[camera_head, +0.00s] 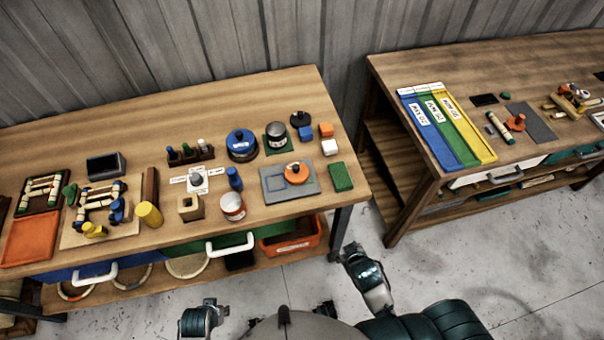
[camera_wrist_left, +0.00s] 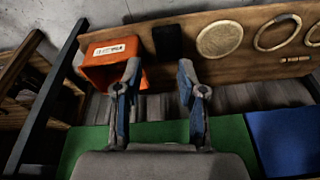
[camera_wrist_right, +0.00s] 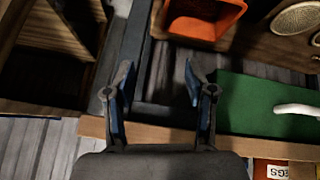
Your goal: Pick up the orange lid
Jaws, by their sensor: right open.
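The orange lid (camera_head: 297,172) is a round disc with a dark knob. It lies on a grey mat (camera_head: 273,190) near the right front of the left-hand workbench in the head view. My left gripper (camera_wrist_left: 158,78) is open and empty in the left wrist view, facing the lower shelf. My right gripper (camera_wrist_right: 158,80) is open and empty in the right wrist view, near the bench's front edge. In the head view, both hands are low in front of the bench, well apart from the lid. Neither wrist view shows the lid.
A red-and-white can (camera_head: 232,207) and a blue bottle (camera_head: 234,179) stand left of the mat. A green block (camera_head: 341,177) lies to its right. An orange bin (camera_head: 293,240) sits on the lower shelf. A second workbench (camera_head: 400,75) stands right, across a floor gap.

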